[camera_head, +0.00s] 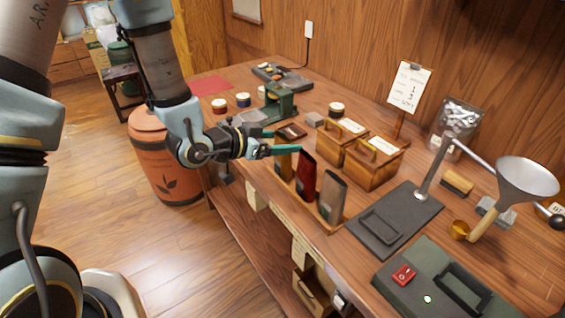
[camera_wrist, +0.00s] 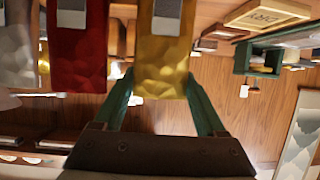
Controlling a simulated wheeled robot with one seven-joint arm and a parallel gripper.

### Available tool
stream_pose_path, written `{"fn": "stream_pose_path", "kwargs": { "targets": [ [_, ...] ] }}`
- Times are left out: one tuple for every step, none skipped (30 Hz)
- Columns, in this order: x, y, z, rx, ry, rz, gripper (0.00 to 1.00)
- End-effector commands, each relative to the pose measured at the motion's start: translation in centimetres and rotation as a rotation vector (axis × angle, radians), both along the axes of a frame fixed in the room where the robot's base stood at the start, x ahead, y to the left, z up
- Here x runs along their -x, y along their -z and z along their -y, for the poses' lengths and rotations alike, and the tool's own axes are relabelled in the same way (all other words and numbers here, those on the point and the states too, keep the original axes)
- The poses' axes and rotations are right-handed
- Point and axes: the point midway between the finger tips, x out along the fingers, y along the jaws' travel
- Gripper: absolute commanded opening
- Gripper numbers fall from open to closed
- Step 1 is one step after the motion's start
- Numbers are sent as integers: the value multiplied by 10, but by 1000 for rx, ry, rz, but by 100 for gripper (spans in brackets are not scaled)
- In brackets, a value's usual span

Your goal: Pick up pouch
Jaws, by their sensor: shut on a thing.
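My gripper (camera_head: 286,141) is shut on a gold pouch (camera_wrist: 162,62), one finger on each side of it in the wrist view. In the head view only part of this pouch (camera_head: 284,163) shows below the fingers. It is upright at the far end of a row in a wooden stand (camera_head: 322,221); I cannot tell whether it is lifted. A red pouch (camera_head: 306,176) stands beside it, also seen in the wrist view (camera_wrist: 78,58). A silver-grey pouch (camera_head: 331,196) stands at the near end and shows at the wrist view's left edge (camera_wrist: 20,50).
Two wooden boxes (camera_head: 373,165) stand right behind the pouches. A dark mat (camera_head: 395,232) with a metal stand and funnel (camera_head: 524,178) is to the right. A green device with a red switch (camera_head: 404,275) is nearer. A green press (camera_head: 280,104) is beyond my gripper.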

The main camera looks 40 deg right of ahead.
Motion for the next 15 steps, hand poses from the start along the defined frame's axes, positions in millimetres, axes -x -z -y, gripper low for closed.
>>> {"fn": "stream_pose_path", "kwargs": {
  "targets": [
    [0,0,0,0,0,0,18],
    [0,0,0,0,0,0,14],
    [0,0,0,0,0,0,10],
    [0,0,0,0,0,0,7],
    [0,0,0,0,0,0,3],
    [0,0,0,0,0,0,0],
    [0,0,0,0,0,0,0],
    [0,0,0,0,0,0,0],
    [0,0,0,0,0,0,0],
    [0,0,0,0,0,0,0],
    [0,0,0,0,0,0,0],
    [0,0,0,0,0,0,0],
    [0,0,0,0,0,0,0],
    [0,0,0,0,0,0,0],
    [0,-1,0,0,0,0,0]
  ]
}}
